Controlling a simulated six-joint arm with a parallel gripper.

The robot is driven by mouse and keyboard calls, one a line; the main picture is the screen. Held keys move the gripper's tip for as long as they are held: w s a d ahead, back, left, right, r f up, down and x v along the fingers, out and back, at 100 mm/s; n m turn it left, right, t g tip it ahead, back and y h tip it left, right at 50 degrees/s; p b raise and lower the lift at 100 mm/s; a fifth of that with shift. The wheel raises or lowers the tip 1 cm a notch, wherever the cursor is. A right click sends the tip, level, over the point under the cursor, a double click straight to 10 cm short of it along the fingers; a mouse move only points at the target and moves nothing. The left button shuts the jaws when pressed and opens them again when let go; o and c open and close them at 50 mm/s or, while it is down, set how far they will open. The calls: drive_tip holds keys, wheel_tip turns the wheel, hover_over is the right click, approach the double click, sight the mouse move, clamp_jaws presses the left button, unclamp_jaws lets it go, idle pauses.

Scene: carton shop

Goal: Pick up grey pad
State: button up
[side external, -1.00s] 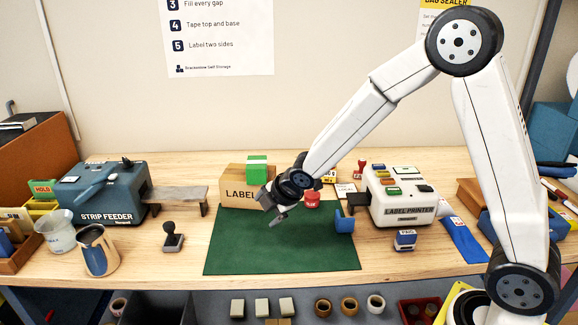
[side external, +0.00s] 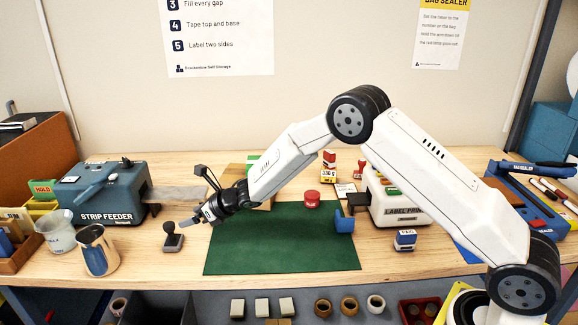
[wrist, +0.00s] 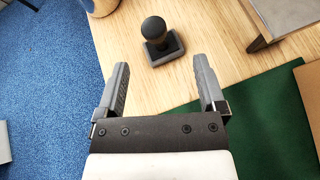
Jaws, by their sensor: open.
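The likeliest match for the grey pad is a dark grey stamp-like piece (side external: 173,242) with a round black knob on a flat square base. It stands upright on the wooden bench, left of the green mat. It also shows in the wrist view (wrist: 160,42), top centre, beyond the fingertips and lined up between them. My gripper (side external: 192,215) is open and empty, up and to the right of the knob in the side view. Both fingers show apart in the wrist view (wrist: 161,66), not touching the piece.
The green mat (side external: 280,245) lies to the right. A metal pitcher (side external: 97,250) and a beaker (side external: 57,232) stand to the left. The blue strip feeder (side external: 105,195) with its grey outfeed table (side external: 178,195) is behind. Bare bench surrounds the stamp-like piece.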

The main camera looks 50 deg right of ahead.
sight(173, 225)
drive_tip(key=shift+w+a+f+n+y, duration=0.15)
drive_tip(key=shift+a+n, duration=0.1)
drive_tip(key=shift+n, duration=0.25)
drive_tip(key=shift+w+a+f+n+y, duration=0.15)
drive_tip(key=shift+a+n, duration=0.1)
drive_tip(key=shift+n, duration=0.25)
drive_tip(key=shift+x, duration=1.25)
drive_tip(key=shift+w+a+f, duration=0.1)
drive_tip(key=shift+x, duration=2.4)
clamp_jaws()
